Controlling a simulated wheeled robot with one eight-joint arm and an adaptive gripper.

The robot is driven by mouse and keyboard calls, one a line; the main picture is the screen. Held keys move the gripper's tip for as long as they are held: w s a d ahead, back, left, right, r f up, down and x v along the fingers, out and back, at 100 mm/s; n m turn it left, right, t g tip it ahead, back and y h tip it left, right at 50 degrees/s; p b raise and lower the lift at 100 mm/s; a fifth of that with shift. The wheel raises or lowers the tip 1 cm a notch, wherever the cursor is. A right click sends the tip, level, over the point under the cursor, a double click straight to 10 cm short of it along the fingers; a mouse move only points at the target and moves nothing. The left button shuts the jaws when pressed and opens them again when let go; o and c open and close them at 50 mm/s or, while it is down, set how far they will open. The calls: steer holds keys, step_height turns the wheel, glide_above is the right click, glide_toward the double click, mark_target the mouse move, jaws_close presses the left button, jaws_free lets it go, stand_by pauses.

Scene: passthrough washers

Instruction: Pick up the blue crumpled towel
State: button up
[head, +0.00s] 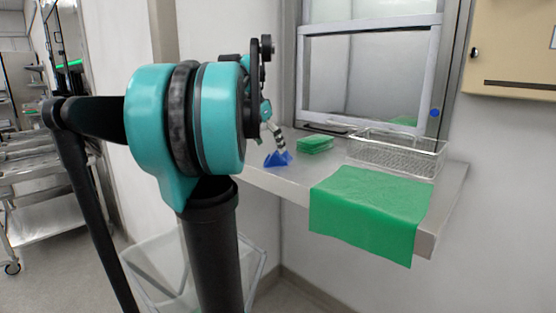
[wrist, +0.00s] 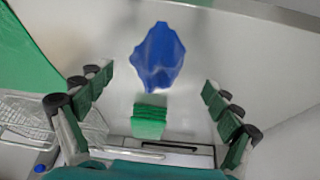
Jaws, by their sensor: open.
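The blue crumpled towel (head: 278,159) sits on the metal counter (head: 290,182), near its front edge and left of the green folded stack. In the wrist view the towel (wrist: 159,57) lies ahead of my gripper, roughly centred between the two fingers. My gripper (wrist: 157,83) is open, with its padded fingers spread wide on either side and nothing between them that I can see being held. In the head view my gripper (head: 278,138) is just above the towel, partly hidden behind my arm. Whether a finger touches the towel cannot be told.
A green folded stack (head: 314,145) lies right of the towel; it also shows in the wrist view (wrist: 149,120). A wire basket (head: 400,155) stands further right. A green cloth (head: 370,210) hangs over the counter's front edge. A pass-through window (head: 368,75) is behind.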

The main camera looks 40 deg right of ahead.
mark_target(276, 153)
steer(key=d+f, duration=0.2)
steer(key=f, duration=0.1)
steer(key=shift+s+d, duration=0.1)
steer(key=shift+d, duration=0.2)
steer(key=shift+d+f, duration=0.15)
steer(key=shift+f, duration=0.3)
steer(key=shift+c, duration=0.6)
steer(key=c, duration=1.2)
